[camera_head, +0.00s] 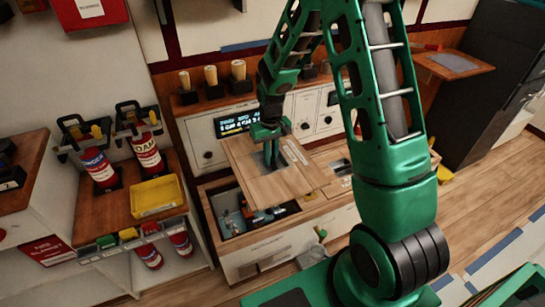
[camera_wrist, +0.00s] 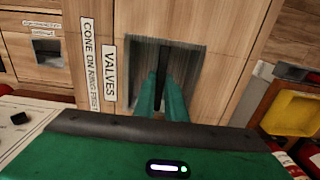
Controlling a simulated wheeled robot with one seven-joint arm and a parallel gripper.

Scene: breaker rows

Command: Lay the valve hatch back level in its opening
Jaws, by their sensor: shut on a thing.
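The valve hatch (camera_head: 240,160) is a square light-wood panel with a grey recessed pull and white labels. It is tilted and raised above its opening (camera_head: 232,222), which shows open below and left of it, with pipes and valve parts inside. My gripper (camera_head: 270,152) is shut on the hatch at its pull. In the wrist view, my green fingers (camera_wrist: 162,95) reach into the grey recess, and the hatch (camera_wrist: 225,50) carries labels reading "VALVES" and "CONE ON RING FIRST". The fingertips' exact grip is partly hidden in the recess.
A second panel with a grey pull (camera_head: 340,167) lies right of the opening. A control face with a lit display (camera_head: 238,122) stands behind, with wooden-topped posts (camera_head: 211,76) above. A yellow tray (camera_head: 157,197) and fire extinguishers (camera_head: 146,152) stand on the left.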

